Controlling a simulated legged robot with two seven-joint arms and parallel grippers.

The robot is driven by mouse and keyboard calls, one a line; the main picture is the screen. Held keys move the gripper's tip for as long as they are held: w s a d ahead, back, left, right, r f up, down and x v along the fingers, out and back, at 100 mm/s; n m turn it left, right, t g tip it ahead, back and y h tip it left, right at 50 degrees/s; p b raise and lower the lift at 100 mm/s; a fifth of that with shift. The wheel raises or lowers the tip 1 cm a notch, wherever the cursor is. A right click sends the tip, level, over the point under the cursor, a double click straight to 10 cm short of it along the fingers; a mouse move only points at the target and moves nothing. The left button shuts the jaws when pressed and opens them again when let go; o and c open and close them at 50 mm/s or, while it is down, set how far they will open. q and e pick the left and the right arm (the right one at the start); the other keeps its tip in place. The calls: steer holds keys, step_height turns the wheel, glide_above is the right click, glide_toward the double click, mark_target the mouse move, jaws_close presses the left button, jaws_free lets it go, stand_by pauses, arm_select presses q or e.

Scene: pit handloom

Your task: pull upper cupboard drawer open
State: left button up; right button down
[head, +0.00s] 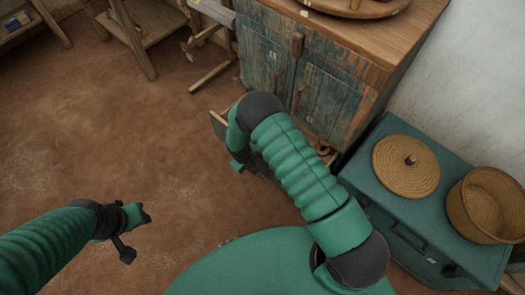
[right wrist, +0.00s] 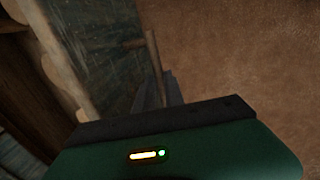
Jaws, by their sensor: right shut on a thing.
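The wooden cupboard (head: 322,88) with worn blue door fronts stands at the upper middle of the head view. A drawer front (head: 218,125) stands out from its lower part, mostly hidden behind my right arm. In the right wrist view the worn drawer front (right wrist: 110,55) carries an upright wooden handle (right wrist: 153,58). My right gripper (right wrist: 168,92) is shut on this handle; its fingers are dark and partly hidden by the gripper body. I cannot tell which drawer of the cupboard this is. My left gripper (head: 143,214) hangs over bare floor, away from the cupboard; its jaws are unclear.
A teal chest (head: 378,160) stands right of the cupboard, with a round woven lid (head: 405,166) and a woven basket (head: 487,204) on top. Wooden stands (head: 137,45) are at the upper left. The brown floor (head: 110,130) at left is clear.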

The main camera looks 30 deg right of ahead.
steer(key=s+a, duration=0.3)
steer(key=a, duration=0.4)
steer(key=shift+a, duration=0.15)
steer(key=shift+w, duration=0.1)
steer(key=c, duration=1.4)
jaws_free()
steer(key=shift+c, duration=0.2)
steer(key=shift+r, duration=0.1)
steer(key=a+r+p, duration=0.1)
steer(key=r+p, duration=0.2)
steer(key=r, duration=0.5)
steer(key=s+a+r+p, duration=0.1)
steer(key=a+r+p, duration=0.1)
steer(key=r, duration=0.6)
steer(key=shift+s+r+p, duration=0.15)
steer(key=shift+p, duration=0.25)
